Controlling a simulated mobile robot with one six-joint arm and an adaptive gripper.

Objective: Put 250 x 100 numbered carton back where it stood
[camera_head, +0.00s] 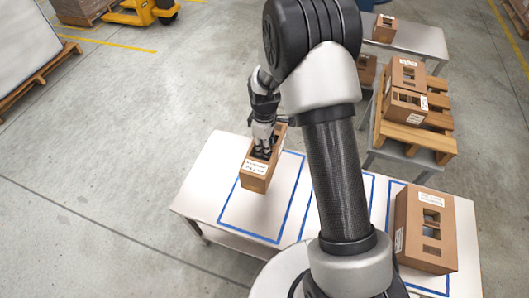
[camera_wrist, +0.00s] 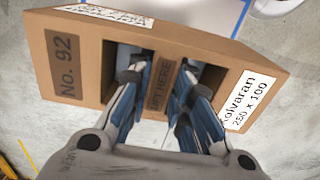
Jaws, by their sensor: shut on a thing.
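In the wrist view the carton (camera_wrist: 68,68) shows "No. 92", a "Kolvaran 250 x 100" label and two top openings. My gripper's fingers (camera_wrist: 158,88) reach into these openings and are shut on the "LIFT HERE" bar between them. Bare floor shows around much of the carton in the wrist view, so it looks raised. Its underside and its height above the table are hidden.
A larger carton (camera_head: 413,239) stands at the right of the white table (camera_head: 200,185), in another blue outline. Behind, a wooden pallet (camera_head: 432,138) holds cartons (camera_head: 408,74). A far table (camera_head: 418,40) bears a small carton (camera_head: 384,28).

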